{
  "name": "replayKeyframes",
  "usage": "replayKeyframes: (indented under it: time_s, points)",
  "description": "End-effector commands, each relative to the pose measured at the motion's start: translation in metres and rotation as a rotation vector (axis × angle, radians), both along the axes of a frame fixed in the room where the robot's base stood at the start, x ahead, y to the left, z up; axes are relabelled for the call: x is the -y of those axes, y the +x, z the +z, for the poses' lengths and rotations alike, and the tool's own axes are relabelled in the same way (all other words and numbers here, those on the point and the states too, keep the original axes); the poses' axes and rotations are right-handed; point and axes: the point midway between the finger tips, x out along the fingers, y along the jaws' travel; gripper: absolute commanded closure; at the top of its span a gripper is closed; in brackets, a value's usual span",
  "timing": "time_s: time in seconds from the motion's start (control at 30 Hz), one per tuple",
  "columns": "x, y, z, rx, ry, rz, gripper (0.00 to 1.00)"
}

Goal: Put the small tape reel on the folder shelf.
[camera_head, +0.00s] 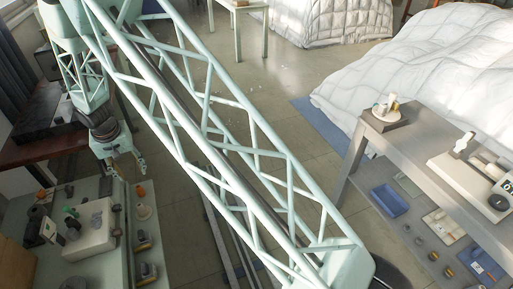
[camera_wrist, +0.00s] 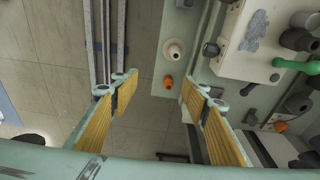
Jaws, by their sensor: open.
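My gripper (camera_head: 126,168) is open and empty above the cluttered bench (camera_head: 75,279) at the left. In the wrist view my gripper (camera_wrist: 155,92) has its two yellow-padded fingers wide apart. A small cream round piece with a raised centre (camera_wrist: 174,50) sits on the narrow ledge between the fingers, farther off. It may be the small tape reel, but I cannot tell for sure. It also shows in the head view (camera_head: 143,212), next to a small orange piece (camera_head: 140,191). I cannot identify the folder shelf for certain.
A white box-like device (camera_head: 90,230) and several small dark and green items crowd the bench. At the right stands a grey table (camera_head: 352,150) with blue trays (camera_head: 388,201) on its lower level. White duvets (camera_head: 420,60) lie behind. Open floor (camera_head: 290,120) lies between.

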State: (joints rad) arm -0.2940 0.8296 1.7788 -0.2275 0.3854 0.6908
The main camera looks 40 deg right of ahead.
Motion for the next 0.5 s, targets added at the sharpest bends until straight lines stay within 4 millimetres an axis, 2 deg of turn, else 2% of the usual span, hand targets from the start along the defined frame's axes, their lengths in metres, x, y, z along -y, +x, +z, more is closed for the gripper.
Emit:
replayKeyframes:
  time_s: [0.1, 0.5]
  points:
    - [0.01, -0.005, 0.031, 0.008, 0.0, 0.003, 0.58]
    - [0.044, -0.033, 0.12, 0.024, -0.004, 0.016, 0.58]
